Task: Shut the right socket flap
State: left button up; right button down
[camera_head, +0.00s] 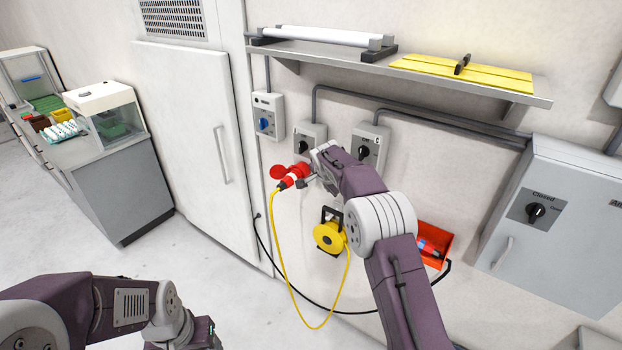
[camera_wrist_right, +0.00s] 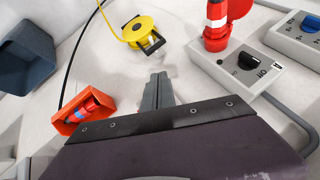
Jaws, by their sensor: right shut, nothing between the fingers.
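The right socket box (camera_head: 370,140) is on the wall, with a black knob on its front. Its lower part and any flap there are hidden behind my right arm in the head view, and I cannot make out that flap in the wrist view. The left socket box (camera_head: 310,135) has a red plug (camera_head: 292,177) in it and a red round flap (camera_head: 279,172) standing open; the plug also shows in the wrist view (camera_wrist_right: 215,30). My right gripper (camera_wrist_right: 158,80) is shut and empty in front of the wall. My left gripper (camera_head: 205,333) is low at the bottom edge; its fingers are unclear.
A yellow cable reel (camera_head: 328,237) and an orange bin (camera_head: 434,243) with a plug in it are below the sockets. A yellow cable (camera_head: 285,270) hangs in a loop. A shelf (camera_head: 400,72) juts out above, and a grey cabinet (camera_head: 560,215) stands at the right.

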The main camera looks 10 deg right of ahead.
notch_tip(320, 180, up, 8)
jog(key=a+f+b, duration=0.1)
jog(key=a+b, duration=0.1)
jog(key=b, duration=0.1)
pick_arm(q)
notch_tip(320, 180, down, 11)
jog(key=b, duration=0.7)
jog(key=shift+w+d+b, duration=0.35)
jog(key=shift+w+d, duration=0.05)
pick_arm(e)
jog(key=s+f+n+g, duration=0.2)
jog(key=s+f+n, duration=0.2)
jog(key=s+f, duration=0.5)
jog(key=s+d+f+n+g+y, duration=0.1)
jog(key=s+f+n, duration=0.3)
jog(key=s+f, duration=0.5)
jog(key=s+d+f+n+g+y, duration=0.1)
jog(key=s+f+n, duration=0.3)
jog(key=s, duration=1.7)
notch_tip(320, 180, down, 5)
jog(key=shift+s+f+g, duration=0.1)
jog(key=shift+s+g, duration=0.05)
jog(key=shift+g, duration=0.75)
pick_arm(q)
jog(key=shift+s, duration=0.1)
pick_arm(e)
jog(key=shift+s, duration=0.1)
